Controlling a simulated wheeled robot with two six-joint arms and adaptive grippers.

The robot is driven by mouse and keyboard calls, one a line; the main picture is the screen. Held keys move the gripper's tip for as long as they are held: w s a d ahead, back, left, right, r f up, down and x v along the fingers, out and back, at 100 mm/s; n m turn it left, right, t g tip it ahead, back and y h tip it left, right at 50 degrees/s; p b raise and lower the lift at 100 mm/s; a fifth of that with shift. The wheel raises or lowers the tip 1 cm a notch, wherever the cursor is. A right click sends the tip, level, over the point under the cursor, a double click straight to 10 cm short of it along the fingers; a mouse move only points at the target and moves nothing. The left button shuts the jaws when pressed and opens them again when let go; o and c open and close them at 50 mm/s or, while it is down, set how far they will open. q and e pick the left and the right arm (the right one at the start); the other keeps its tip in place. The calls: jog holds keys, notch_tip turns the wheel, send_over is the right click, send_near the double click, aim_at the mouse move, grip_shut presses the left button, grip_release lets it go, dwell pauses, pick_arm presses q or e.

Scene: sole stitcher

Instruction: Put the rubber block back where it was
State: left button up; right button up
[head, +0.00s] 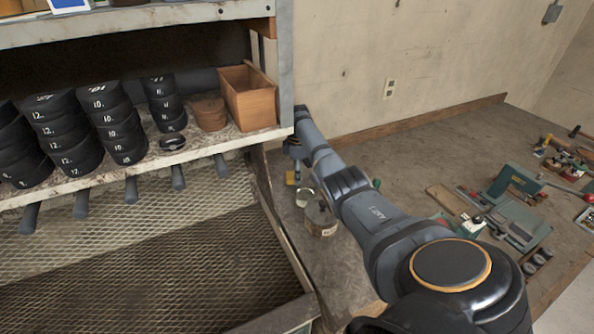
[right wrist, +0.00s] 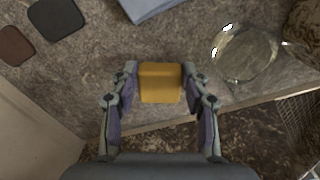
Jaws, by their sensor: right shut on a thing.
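The rubber block looks like a small yellow-tan block (right wrist: 160,83) in the right wrist view, between the two fingers of my right gripper (right wrist: 159,90). The fingers are shut on its left and right sides. In the head view my right gripper (head: 293,158) points down beside the end of the shelf, partly hidden by the shelf post and my own arm. A bit of the yellow block (head: 291,179) shows below it, above the bench top. I cannot tell whether the block touches the bench. My left gripper is not in view.
A glass dish (right wrist: 244,52) lies right of the block; a tin (head: 320,220) stands nearby. Dark (right wrist: 56,19) and brown (right wrist: 15,45) pads and a blue cloth (right wrist: 150,8) lie around. The shelf (head: 210,145) holds rubber stacks and a wooden box (head: 250,98).

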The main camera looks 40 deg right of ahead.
jog(key=shift+f, duration=0.6)
jog(key=o, duration=1.1)
notch_tip(320, 180, up, 12)
jog(key=b, duration=0.3)
